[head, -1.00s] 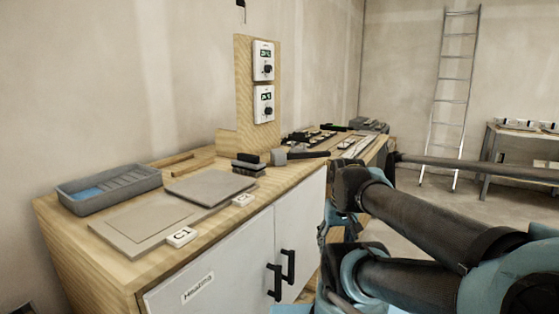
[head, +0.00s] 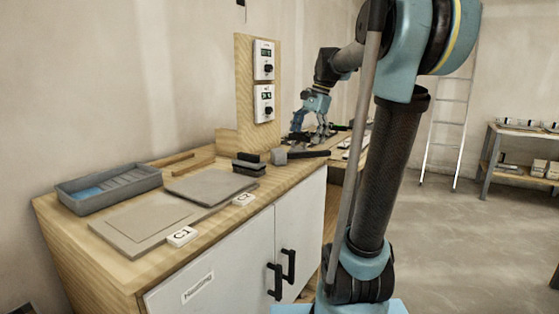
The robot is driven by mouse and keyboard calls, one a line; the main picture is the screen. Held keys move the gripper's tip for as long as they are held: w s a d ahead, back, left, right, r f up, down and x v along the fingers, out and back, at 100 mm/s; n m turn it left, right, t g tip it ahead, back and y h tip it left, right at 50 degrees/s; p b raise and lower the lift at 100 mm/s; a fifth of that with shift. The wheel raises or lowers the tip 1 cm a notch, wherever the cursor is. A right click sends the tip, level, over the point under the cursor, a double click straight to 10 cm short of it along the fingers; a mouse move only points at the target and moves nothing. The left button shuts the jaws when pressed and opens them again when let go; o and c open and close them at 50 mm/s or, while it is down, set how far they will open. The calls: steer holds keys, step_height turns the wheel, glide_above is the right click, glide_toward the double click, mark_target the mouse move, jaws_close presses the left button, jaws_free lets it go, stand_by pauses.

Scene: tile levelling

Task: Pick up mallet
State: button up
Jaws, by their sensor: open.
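The mallet lies on the wooden workbench (head: 105,262), with its grey head (head: 279,157) to the left and its dark handle (head: 310,154) pointing right. My gripper (head: 311,135) is open and empty above the bench, pointing down. In the picture it is just above the handle. It seems to be farther back than the mallet, over the dark items behind it, but the exact gap cannot be told.
A black block (head: 249,163) sits just left of the mallet head. Two grey tiles with labels C1 (head: 181,236) and C2 (head: 242,199) and a grey tray (head: 110,186) lie farther left. An upright wooden panel with two controllers (head: 263,60) stands behind the mallet.

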mark_target(281, 150)
steer(key=w+a+r+m+y, duration=0.1)
steer(key=w+r+m, duration=0.15)
steer(key=w, duration=0.35)
steer(key=w+a+r+m, duration=0.2)
steer(key=w+r, duration=0.1)
steer(key=w, duration=0.2)
steer(key=shift+g, duration=0.5)
steer(key=x, duration=1.7)
steer(key=shift+w, duration=0.3)
steer(key=shift+r, duration=0.1)
steer(key=c, duration=1.7)
steer(key=shift+o, duration=0.2)
steer(key=shift+r, duration=0.1)
